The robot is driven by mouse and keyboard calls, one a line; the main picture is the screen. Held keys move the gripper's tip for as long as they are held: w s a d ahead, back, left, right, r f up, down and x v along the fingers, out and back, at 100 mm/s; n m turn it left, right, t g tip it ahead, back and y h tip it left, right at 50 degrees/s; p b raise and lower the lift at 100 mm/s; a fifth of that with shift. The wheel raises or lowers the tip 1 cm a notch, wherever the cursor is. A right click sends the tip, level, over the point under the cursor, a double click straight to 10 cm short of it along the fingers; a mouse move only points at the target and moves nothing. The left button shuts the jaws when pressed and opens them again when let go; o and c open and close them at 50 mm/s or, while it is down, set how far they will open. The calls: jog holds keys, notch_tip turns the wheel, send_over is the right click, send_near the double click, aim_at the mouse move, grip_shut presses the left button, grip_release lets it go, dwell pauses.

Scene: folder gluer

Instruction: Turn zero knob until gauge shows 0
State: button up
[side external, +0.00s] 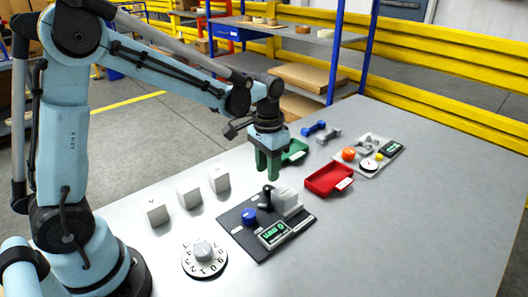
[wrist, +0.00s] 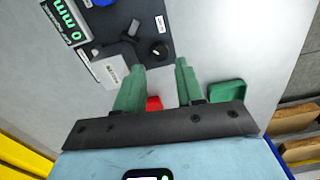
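A dark panel (side external: 238,222) on the table holds a blue knob (side external: 249,216), a black knob (side external: 267,192), a grey-white block (side external: 287,202) and a gauge display (side external: 273,233). In the wrist view the display (wrist: 62,22) shows green characters that appear to read 0 mm. The black knob (wrist: 158,50) shows just past my fingertips; the blue knob (wrist: 102,2) is cut off at the top edge. Labels are too small to tell which is the zero knob. My gripper (wrist: 160,66) has green fingers, open and empty; in the side view it (side external: 268,176) hangs just behind the panel.
A second board (side external: 368,158) with an orange knob lies at the back right. The table's right side is clear.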

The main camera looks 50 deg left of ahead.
aim_at(267, 187)
notch_tip(267, 187, up, 7)
dwell(0.3)
jog(key=s+n+t, duration=0.1)
jog(key=s+t, duration=0.6)
jog(key=s, duration=0.4)
jog(key=shift+d, duration=0.3)
dwell(2.1)
